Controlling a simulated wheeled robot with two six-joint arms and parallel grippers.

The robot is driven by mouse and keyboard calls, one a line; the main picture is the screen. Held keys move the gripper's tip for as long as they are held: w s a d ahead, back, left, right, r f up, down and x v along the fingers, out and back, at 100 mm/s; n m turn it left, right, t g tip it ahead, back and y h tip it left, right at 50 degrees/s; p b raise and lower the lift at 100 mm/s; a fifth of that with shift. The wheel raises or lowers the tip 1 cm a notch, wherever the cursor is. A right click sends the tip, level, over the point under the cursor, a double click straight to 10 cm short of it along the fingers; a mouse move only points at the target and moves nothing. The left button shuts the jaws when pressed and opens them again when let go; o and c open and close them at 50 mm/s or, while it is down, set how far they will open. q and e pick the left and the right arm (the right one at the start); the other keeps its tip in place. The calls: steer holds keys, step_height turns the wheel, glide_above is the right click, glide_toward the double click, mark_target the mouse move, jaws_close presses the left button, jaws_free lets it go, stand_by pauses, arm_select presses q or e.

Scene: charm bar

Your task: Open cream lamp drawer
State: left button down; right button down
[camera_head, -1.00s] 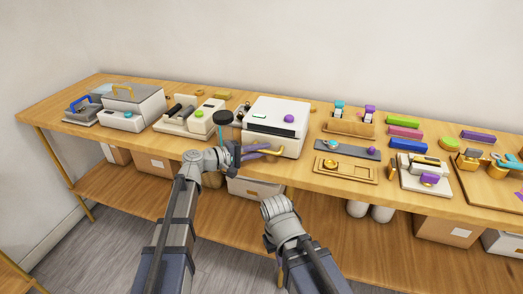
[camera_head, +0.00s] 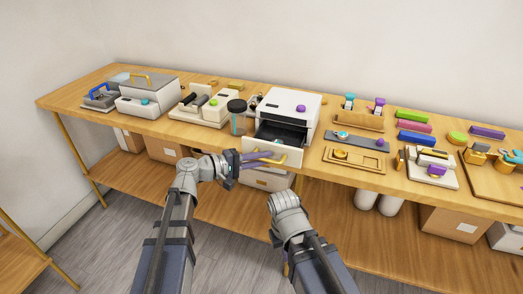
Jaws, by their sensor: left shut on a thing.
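The cream lamp (camera_head: 291,103) is a boxy white unit with a purple knob on top, standing on the table near the middle of the head view. Its drawer (camera_head: 272,150) is pulled out toward me, and the dark inside (camera_head: 284,132) shows from above. A yellow handle (camera_head: 280,160) is on the drawer's front. My left gripper (camera_head: 262,158) is shut on this handle, its purple fingers at the handle's left part. My right arm (camera_head: 286,207) is in front of the table, lower in the view; its fingers are hidden.
A dark-lidded jar (camera_head: 237,115) stands just left of the drawer. A grey tray (camera_head: 357,143) and a wooden tray (camera_head: 351,159) lie to the right. Cream machines stand on the left. The wooden table's (camera_head: 206,142) front edge is below the drawer.

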arm_select(q)
steer(key=shift+s+d+r, duration=0.1)
steer(key=shift+s+d, duration=0.1)
steer(key=shift+s, duration=0.25)
steer(key=shift+d, duration=0.4)
steer(key=c, duration=1.2)
jaws_free()
steer(key=shift+c, duration=0.2)
steer(key=shift+o, duration=0.7)
steer(key=shift+w+d, duration=0.1)
steer(key=shift+d, duration=0.05)
steer(key=shift+o, duration=0.8)
steer(key=shift+w, duration=0.2)
steer(key=shift+o, duration=0.5)
steer(key=shift+w+a+f, duration=0.2)
steer(key=shift+w+a, duration=0.35)
steer(key=shift+a, duration=0.05)
steer(key=shift+s+r, duration=0.2)
steer(key=shift+s, duration=0.2)
steer(key=s+a, duration=0.2)
steer(key=a, duration=0.6)
steer(key=shift+a+r+p, duration=0.2)
steer(key=shift+r+p, duration=0.15)
steer(key=shift+p, duration=0.1)
arm_select(e)
steer(key=shift+w+r, duration=0.15)
steer(key=shift+r, duration=0.25)
